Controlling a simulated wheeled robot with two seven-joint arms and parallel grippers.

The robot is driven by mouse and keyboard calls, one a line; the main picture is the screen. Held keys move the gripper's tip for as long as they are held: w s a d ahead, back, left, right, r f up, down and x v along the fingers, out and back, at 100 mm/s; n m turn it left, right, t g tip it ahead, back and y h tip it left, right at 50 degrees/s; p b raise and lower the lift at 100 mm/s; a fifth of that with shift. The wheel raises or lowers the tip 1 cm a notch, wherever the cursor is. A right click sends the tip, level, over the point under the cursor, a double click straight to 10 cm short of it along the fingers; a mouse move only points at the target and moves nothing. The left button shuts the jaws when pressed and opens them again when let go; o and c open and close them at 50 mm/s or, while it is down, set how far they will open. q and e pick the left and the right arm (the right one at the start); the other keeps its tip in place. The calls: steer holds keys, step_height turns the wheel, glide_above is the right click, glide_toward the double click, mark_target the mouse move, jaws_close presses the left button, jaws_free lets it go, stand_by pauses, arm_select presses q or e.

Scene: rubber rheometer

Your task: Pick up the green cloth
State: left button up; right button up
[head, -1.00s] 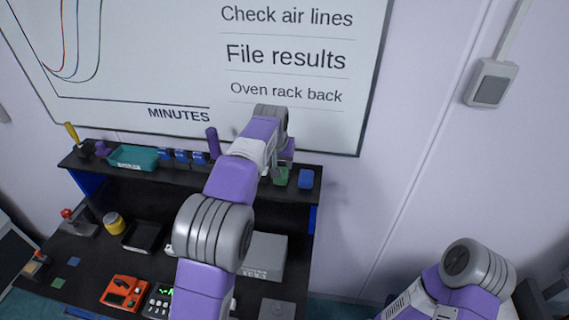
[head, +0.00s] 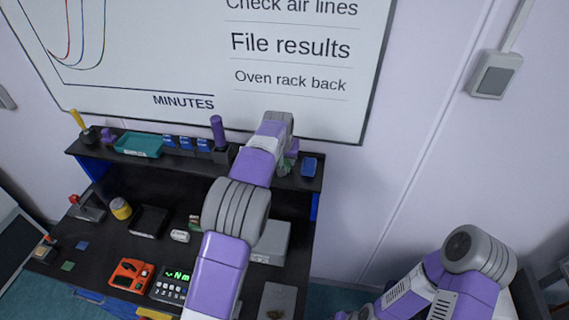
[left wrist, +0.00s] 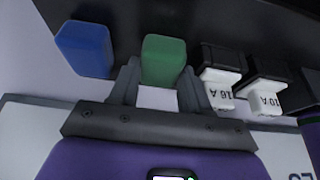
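The green cloth shows as a small folded green block (left wrist: 163,60) in the left wrist view, at the tips of my left gripper (left wrist: 158,88). The two fingers are apart, one on either side of the cloth's near end; I cannot tell whether they touch it. In the head view my left arm reaches over the bench to the upper shelf. There my left gripper (head: 285,163) and the cloth are mostly hidden behind my wrist. My right arm is at the lower right; its gripper is out of the picture.
A blue block (left wrist: 84,49) lies left of the cloth in the left wrist view; black-and-white pieces (left wrist: 220,78) marked with numbers stand close on its right. The shelf also bears a teal tray (head: 139,145) and a purple-handled tool (head: 218,131). A whiteboard (head: 190,75) is behind.

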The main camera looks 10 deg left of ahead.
mark_target(284, 161)
arm_select(q)
steer(key=shift+c, duration=0.6)
step_height(284, 161, up, 10)
steer(key=shift+p, duration=0.3)
